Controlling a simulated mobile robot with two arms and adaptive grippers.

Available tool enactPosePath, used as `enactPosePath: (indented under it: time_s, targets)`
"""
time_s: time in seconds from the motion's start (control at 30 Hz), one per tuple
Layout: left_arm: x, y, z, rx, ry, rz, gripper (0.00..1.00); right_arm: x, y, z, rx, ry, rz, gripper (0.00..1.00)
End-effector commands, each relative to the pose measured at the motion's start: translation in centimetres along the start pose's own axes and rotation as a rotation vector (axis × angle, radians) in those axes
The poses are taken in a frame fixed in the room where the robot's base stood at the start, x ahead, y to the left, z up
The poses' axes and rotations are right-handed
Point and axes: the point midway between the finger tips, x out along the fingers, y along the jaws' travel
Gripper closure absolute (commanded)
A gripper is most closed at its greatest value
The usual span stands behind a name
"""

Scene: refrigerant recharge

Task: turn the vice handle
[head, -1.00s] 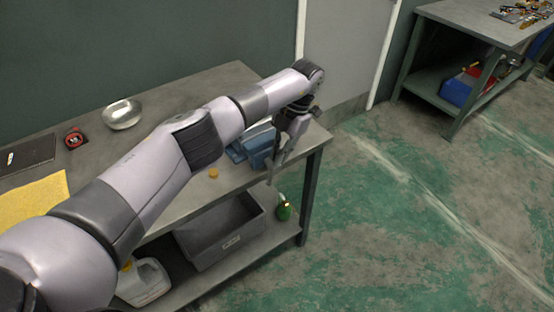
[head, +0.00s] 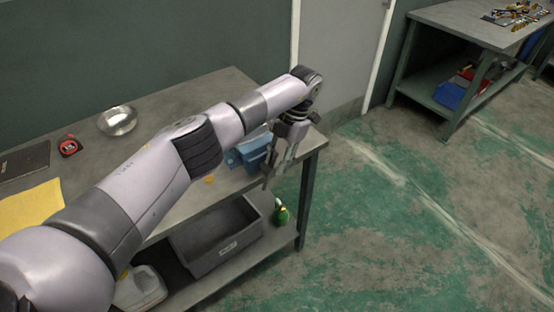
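The blue vice (head: 251,152) is fixed near the front right corner of the workbench, partly hidden behind my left arm. My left gripper (head: 276,172) points down at the vice's front end, just off the bench edge. Thin grey bars show there, and I cannot separate the vice handle from the fingers. Whether the fingers are closed on the handle is not clear. My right gripper is out of view.
The workbench (head: 232,85) holds a metal bowl (head: 117,121), a red tape measure (head: 69,146) and a yellow cloth (head: 30,207). A grey bin (head: 215,238) and a green bottle (head: 281,215) are on the lower shelf. The floor to the right is clear.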

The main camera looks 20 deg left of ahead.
Motion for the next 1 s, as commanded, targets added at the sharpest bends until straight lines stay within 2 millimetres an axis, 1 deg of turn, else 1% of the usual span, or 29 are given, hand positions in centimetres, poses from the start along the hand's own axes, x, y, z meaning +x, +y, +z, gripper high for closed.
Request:
enactPosePath:
  time_s: [0.27, 0.37, 0.6, 0.7, 0.8, 1.0]
  targets:
    - [-0.3, 0.2, 0.0, -0.003, -0.002, 0.002, 0.69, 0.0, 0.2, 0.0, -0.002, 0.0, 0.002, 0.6]
    - [-1.4, 0.2, 0.0, -0.004, -0.004, 0.003, 0.69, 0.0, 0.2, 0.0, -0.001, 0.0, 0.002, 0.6]
    - [-5.6, 0.0, 0.1, -0.003, -0.004, 0.002, 0.69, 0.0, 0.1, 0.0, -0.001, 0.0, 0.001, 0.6]
    - [-6.6, 0.0, 0.1, -0.002, -0.002, 0.002, 0.69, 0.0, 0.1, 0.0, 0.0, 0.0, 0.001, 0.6]
    - [-7.3, 0.0, 0.1, -0.002, -0.002, 0.002, 0.69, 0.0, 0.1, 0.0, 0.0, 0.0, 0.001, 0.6]
    - [-7.6, 0.0, 0.0, 0.0, -0.001, 0.001, 0.69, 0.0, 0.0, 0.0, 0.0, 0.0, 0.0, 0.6]
